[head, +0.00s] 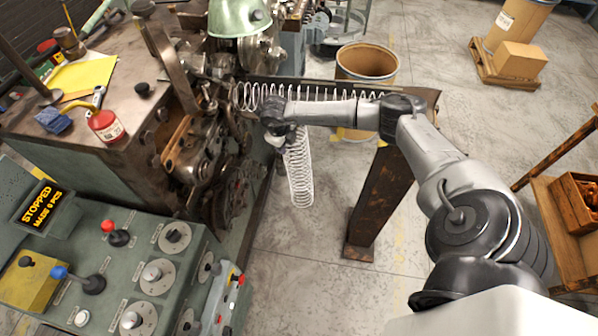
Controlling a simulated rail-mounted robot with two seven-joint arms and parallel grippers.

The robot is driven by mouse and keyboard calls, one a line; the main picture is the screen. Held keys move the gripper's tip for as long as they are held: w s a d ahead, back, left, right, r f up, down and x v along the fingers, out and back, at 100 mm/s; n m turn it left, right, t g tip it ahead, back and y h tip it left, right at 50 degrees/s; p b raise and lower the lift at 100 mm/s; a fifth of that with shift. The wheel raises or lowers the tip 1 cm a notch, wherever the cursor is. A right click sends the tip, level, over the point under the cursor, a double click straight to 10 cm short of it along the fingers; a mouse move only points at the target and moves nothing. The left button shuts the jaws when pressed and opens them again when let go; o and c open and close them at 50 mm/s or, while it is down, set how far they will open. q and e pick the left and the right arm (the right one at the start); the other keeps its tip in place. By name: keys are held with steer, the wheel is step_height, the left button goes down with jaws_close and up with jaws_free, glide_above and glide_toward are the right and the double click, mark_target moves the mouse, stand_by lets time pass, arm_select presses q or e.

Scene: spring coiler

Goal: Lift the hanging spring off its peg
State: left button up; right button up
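A white coil spring (299,172) hangs nearly upright at the front of the machine, its lower end free above the floor. My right arm reaches in from the right, and my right gripper (278,141) is at the spring's upper end, just to its left in the picture. The wrist covers the top of the spring and the peg, so I cannot tell whether the fingers touch the spring or are open or shut. My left gripper is not in view.
Another long coil spring (330,94) lies along a dark trough (425,95) behind my forearm. A brown leg (385,195) stands right of the hanging spring. A drum (366,62) is behind. The control panel (120,262) is at lower left. Floor below the spring is clear.

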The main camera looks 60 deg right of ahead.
steer(key=shift+f, duration=0.15)
jaws_close()
